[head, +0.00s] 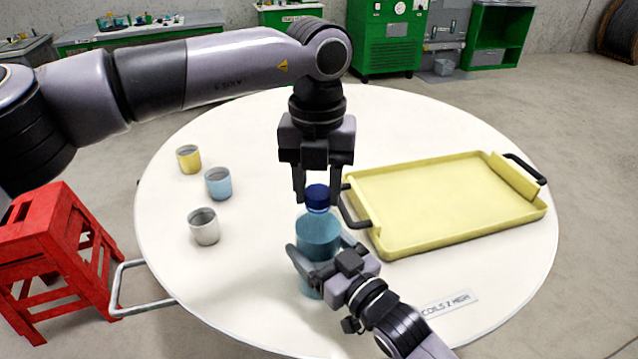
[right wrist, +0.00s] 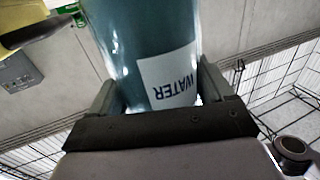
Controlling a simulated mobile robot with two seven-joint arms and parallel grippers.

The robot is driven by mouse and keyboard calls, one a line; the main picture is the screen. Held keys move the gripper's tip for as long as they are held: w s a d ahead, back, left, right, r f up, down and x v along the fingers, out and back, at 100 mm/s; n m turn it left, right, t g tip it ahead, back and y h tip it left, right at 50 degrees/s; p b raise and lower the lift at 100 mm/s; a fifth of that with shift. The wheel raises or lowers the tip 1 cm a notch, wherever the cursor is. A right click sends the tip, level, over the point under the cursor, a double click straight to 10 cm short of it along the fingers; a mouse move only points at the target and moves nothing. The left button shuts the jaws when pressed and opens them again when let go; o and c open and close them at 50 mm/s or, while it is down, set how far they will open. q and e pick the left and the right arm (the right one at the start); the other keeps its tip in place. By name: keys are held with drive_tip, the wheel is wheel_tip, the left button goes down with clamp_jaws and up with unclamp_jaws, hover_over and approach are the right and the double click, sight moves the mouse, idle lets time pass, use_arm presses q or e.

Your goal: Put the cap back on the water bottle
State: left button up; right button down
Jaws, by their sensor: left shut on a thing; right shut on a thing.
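The water bottle (head: 319,238) is a teal see-through bottle, upright over the near middle of the white round table. My right gripper (head: 318,258) is shut around its body from the lower right. In the right wrist view the bottle (right wrist: 145,45) fills the space between the fingers (right wrist: 160,90), with a white "WATER" label. The dark blue cap (head: 317,196) is at the top of the bottle's neck. My left gripper (head: 316,192) points down from above and is shut on the cap. Whether the cap is seated on the thread cannot be told.
A yellow tray (head: 385,240) with dark handles lies on the right of the table (head: 260,115). A yellow cup (head: 189,159), a blue cup (head: 218,184) and a grey cup (head: 204,227) stand at left. A red stool (head: 60,255) is beyond the table's left edge.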

use_arm(q)
drive_tip(key=m, duration=0.5)
drive_tip(key=shift+a, duration=0.1)
drive_tip(key=m, duration=0.2)
drive_tip(key=shift+m, duration=0.4)
drive_tip(key=m, duration=0.3)
drive_tip(key=shift+w, duration=0.1)
drive_tip(key=m, duration=0.4)
drive_tip(key=shift+a+m, duration=0.1)
drive_tip(key=shift+m, duration=0.2)
drive_tip(key=m, duration=0.4)
drive_tip(key=shift+w+m, duration=0.15)
drive_tip(key=shift+m, duration=0.15)
drive_tip(key=m, duration=0.4)
drive_tip(key=shift+m, duration=0.4)
drive_tip(key=o, duration=1)
